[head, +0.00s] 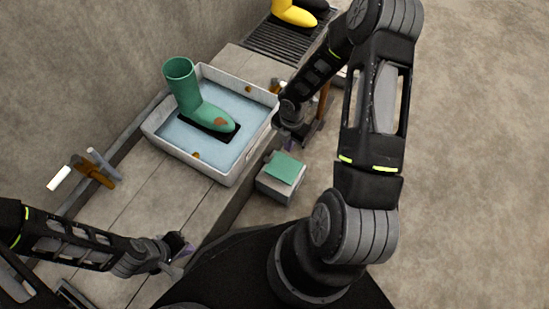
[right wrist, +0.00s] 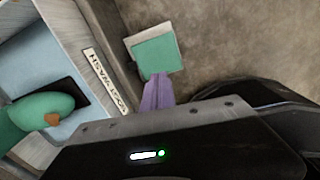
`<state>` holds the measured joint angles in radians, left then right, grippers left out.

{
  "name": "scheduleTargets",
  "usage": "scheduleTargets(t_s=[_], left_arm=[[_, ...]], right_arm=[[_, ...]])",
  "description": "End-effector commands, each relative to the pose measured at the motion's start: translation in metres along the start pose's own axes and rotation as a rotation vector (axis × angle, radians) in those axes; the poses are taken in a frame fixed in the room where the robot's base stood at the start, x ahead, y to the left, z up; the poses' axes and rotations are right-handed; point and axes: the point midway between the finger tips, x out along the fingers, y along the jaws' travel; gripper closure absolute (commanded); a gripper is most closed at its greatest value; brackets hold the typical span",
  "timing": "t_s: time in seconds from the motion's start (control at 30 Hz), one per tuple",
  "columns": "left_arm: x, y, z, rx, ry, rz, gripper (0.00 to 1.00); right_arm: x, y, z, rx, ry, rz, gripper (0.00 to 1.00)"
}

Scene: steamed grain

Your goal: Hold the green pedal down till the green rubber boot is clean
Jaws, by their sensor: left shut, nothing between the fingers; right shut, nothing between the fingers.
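The green rubber boot (head: 187,92) stands upright on a black pad in a shallow basin (head: 232,177). A brown dirt patch shows on its toe; the toe and patch also show in the right wrist view (right wrist: 38,112). The green pedal (head: 285,168) tops a small grey block on the floor beside the basin. My right gripper (head: 288,145) is shut and empty at the pedal's far edge. In the right wrist view its purple fingertips (right wrist: 157,77) overlap the edge of the pedal (right wrist: 157,54); I cannot tell whether they touch. My left gripper (head: 188,248) is shut and empty over the ledge.
The basin wall carries a "BOOT WASH" label (right wrist: 103,82). Brown spots mark the basin. A brush-like wooden tool (head: 93,172) lies at the left by the wall. A yellow boot (head: 293,13) stands on a dark grate at the back. The floor at the right is clear.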

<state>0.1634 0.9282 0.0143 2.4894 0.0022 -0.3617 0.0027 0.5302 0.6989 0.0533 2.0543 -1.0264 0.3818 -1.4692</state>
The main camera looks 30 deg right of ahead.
Motion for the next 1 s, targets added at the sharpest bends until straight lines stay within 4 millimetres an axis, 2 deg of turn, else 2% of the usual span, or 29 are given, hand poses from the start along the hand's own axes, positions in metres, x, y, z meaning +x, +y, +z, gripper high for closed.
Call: scheduleTargets(t_s=[0.2,0.67,0.87,1.0], left_arm=[[0.0,0.0,0.0,0.0,-0.001,0.0,1.0],[0.003,-0.001,0.0,0.0,0.001,0.0,1.0],[0.013,-0.007,-0.003,-0.004,0.007,-0.003,1.0],[0.024,-0.014,-0.005,-0.009,0.014,-0.007,1.0]], right_arm=[[0.0,-0.005,0.001,-0.111,-0.002,-0.023,1.0],[0.005,-0.005,0.0,-0.114,-0.001,-0.022,1.0],[0.028,-0.006,-0.001,-0.114,0.001,-0.023,1.0],[0.055,-0.007,-0.001,-0.113,0.001,-0.023,1.0]])
